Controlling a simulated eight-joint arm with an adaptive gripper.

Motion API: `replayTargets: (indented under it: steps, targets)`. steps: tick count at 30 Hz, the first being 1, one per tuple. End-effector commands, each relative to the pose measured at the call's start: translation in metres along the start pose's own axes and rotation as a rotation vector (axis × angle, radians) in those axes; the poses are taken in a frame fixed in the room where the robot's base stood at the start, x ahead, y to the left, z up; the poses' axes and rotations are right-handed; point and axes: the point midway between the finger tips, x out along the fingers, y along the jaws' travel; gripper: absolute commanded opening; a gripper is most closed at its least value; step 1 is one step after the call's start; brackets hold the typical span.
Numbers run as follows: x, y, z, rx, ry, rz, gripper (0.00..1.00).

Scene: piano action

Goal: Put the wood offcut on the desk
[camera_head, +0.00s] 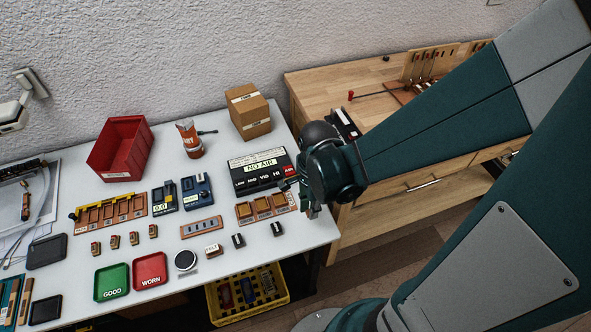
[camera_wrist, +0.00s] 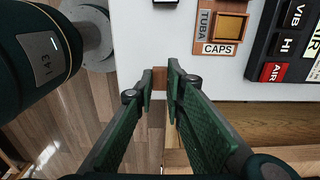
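My gripper (camera_wrist: 160,77) has its green fingers closed around a small reddish-brown block, which looks like the wood offcut (camera_wrist: 159,84). Most of the block is hidden by the fingers. In the head view my gripper (camera_head: 312,210) is at the right edge of the white desk (camera_head: 215,262), and I cannot make out the block there. In the wrist view the fingertips overlap the edge of the white desk (camera_wrist: 190,82), with floor and wood below. I cannot tell the height above the desk top.
Near my gripper are the caps tray (camera_head: 266,207) and the black NO AIR box (camera_head: 262,170). A cardboard box (camera_head: 249,112) stands behind. Green (camera_head: 112,281) and red (camera_head: 150,270) trays lie at the front. A wooden workbench (camera_head: 335,82) stands right; a yellow crate (camera_head: 247,295) is below.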

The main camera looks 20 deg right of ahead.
Motion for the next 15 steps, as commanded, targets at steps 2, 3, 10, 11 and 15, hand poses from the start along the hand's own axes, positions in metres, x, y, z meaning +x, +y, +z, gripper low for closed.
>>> replayTargets:
  steps: [2, 3, 10, 11, 15]
  targets:
    - [0.0051, -0.0004, 0.0, 0.0, 0.0, 0.0, 0.09]
    - [0.006, -0.0005, 0.0, 0.0, 0.0, 0.0, 0.09]
    - [0.0063, -0.0003, 0.0, 0.0, 0.0, 0.0, 0.09]
    - [0.0062, -0.0003, 0.0, 0.0, 0.0, 0.0, 0.09]
    - [0.0074, -0.0003, 0.0, 0.0, 0.0, 0.0, 0.09]
